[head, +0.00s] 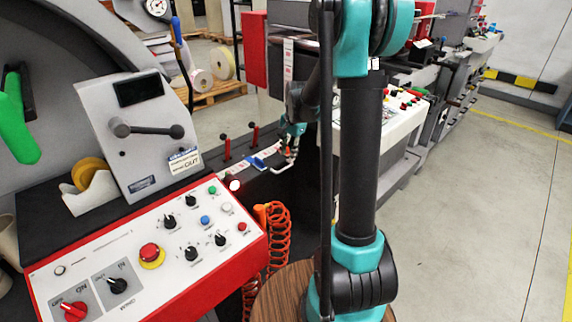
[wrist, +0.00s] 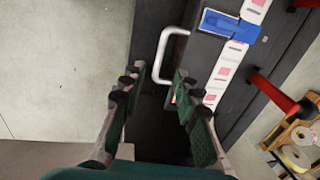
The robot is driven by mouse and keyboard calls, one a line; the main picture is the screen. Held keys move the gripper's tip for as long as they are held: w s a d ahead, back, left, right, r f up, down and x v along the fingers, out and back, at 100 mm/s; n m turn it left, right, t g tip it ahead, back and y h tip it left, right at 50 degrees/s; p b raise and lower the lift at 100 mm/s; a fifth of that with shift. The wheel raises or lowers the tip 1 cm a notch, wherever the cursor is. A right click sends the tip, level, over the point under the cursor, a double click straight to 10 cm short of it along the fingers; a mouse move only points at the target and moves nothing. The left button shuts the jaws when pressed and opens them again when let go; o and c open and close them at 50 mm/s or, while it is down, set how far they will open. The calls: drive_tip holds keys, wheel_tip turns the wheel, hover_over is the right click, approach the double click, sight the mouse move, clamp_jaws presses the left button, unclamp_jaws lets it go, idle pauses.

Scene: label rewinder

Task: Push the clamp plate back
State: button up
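A pale U-shaped handle (wrist: 166,48) sticks out from the edge of a dark plate, which I take to be the clamp plate (wrist: 203,58). The handle also shows in the head view (head: 286,166), just below my gripper (head: 291,140). In the wrist view my gripper (wrist: 160,75) is open and empty. Its two green-padded fingers are apart, with the handle just beyond the tips. I cannot tell whether a finger touches it. A label strip (wrist: 220,72) and a blue piece (wrist: 230,25) lie on the dark surface beside the handle.
Red levers (wrist: 278,94) stand to the right in the wrist view. The control panel (head: 150,250) with knobs and a red stop button is at lower left in the head view. An orange coiled hose (head: 278,240) hangs beside it. Open floor (head: 480,200) lies to the right.

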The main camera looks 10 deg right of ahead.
sight(286, 168)
drive_tip(key=shift+w+a+f, duration=0.1)
drive_tip(key=shift+w+f, duration=0.05)
drive_tip(key=shift+f, duration=0.9)
drive_tip(key=shift+w+a+f, duration=0.15)
drive_tip(key=shift+f, duration=0.85)
drive_tip(key=shift+w+a+f, duration=0.1)
drive_tip(key=shift+w+f, duration=0.05)
drive_tip(key=shift+f, duration=0.9)
drive_tip(key=shift+c, duration=0.6)
clamp_jaws()
